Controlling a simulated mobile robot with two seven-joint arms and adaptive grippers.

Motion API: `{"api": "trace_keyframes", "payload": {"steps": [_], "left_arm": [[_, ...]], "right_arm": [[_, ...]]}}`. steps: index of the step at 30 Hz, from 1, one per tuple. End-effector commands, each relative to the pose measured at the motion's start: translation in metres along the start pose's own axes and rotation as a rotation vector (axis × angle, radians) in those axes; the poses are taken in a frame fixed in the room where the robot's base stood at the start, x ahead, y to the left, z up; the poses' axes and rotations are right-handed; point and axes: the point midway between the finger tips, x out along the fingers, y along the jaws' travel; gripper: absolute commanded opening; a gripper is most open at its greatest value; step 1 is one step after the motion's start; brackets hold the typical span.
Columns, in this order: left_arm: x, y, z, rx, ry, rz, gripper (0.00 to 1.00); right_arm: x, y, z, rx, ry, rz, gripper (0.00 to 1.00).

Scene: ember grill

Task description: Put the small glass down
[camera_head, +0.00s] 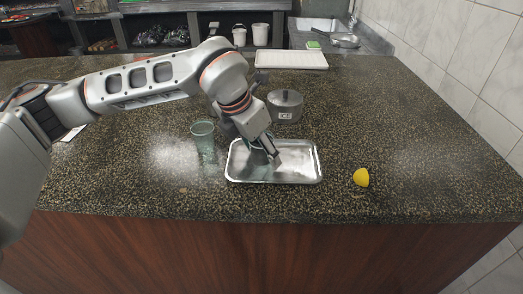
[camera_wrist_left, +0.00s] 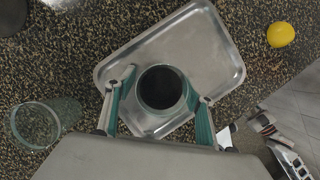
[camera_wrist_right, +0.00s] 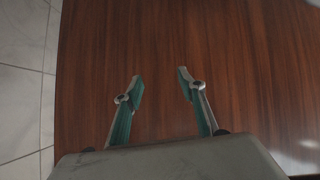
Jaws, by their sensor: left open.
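A small glass (camera_wrist_left: 160,88) stands upright in the metal tray (camera_wrist_left: 221,70), toward one end of it. In the head view the small glass (camera_head: 257,158) is partly hidden by my left gripper (camera_head: 263,150). In the left wrist view the open fingers of my left gripper (camera_wrist_left: 160,82) are on either side of the glass, with small gaps showing. My right gripper (camera_wrist_right: 160,78) is open and empty, in front of brown wood panelling. A taller, clear greenish glass (camera_head: 203,138) stands on the counter left of the tray (camera_head: 305,178).
The speckled counter (camera_head: 430,160) is clear on the right.

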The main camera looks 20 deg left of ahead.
Motion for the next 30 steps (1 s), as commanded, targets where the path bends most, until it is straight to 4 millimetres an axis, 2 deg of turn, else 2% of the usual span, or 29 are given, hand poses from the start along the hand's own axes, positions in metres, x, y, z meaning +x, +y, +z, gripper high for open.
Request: {"api": "trace_keyframes", "payload": {"steps": [5,12,18,24,30], "left_arm": [[-0.021,0.001,0.002,0.0,-0.005,0.002,0.54],[-0.071,0.001,0.003,0.0,-0.007,0.003,0.54],[-0.104,0.0,0.002,0.001,-0.004,0.001,0.54],[-0.12,0.0,0.001,0.0,-0.001,0.0,0.54],[-0.122,0.0,0.001,0.0,0.0,0.0,0.54]], "right_arm": [[0.0,0.002,-0.005,0.0,0.007,0.001,0.4],[-0.001,0.003,-0.013,0.003,0.016,0.002,0.4],[-0.001,0.001,-0.013,0.006,0.014,-0.002,0.4],[-0.002,-0.001,-0.008,0.008,0.006,-0.005,0.4],[-0.004,-0.003,-0.002,0.01,-0.004,-0.008,0.4]]}}
